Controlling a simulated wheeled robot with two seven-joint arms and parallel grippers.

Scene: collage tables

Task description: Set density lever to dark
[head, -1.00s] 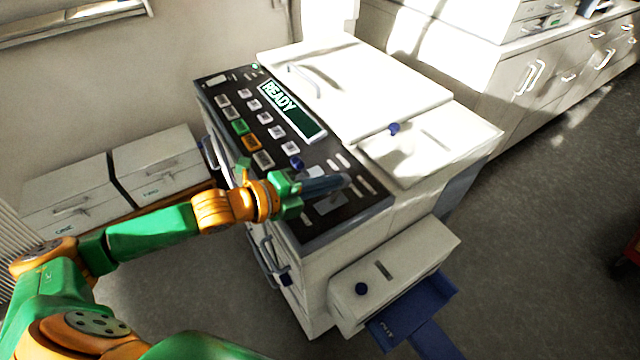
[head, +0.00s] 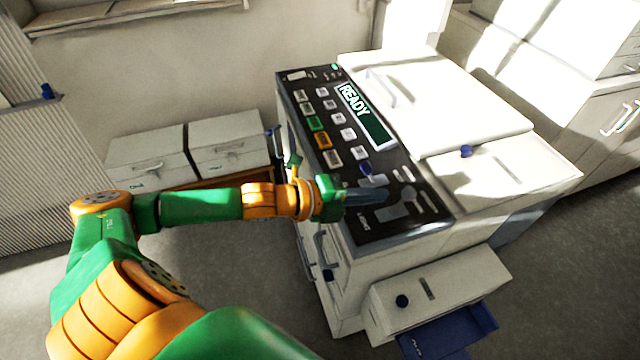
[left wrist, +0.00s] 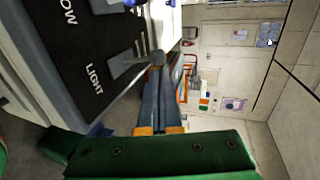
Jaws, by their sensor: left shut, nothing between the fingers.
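The copier's dark control panel (head: 340,205) has buttons, a lit READY display (head: 365,115) and sliding levers. In the left wrist view the word LIGHT (left wrist: 95,80) is printed beside a grey slot plate (left wrist: 128,68). A small grey knob (left wrist: 157,57), apparently the density lever's, stands at that plate, by my fingertips; I cannot tell whether they touch it. My left gripper (head: 386,193) is shut and empty, low over the panel's near end. It also shows in the left wrist view (left wrist: 166,65). The dark end mark is not readable. My right gripper is not in view.
The white copier lid (head: 440,100) lies to the right. An output unit with a blue tray (head: 450,335) juts out at the front. White drawer boxes (head: 228,145) stand at left.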

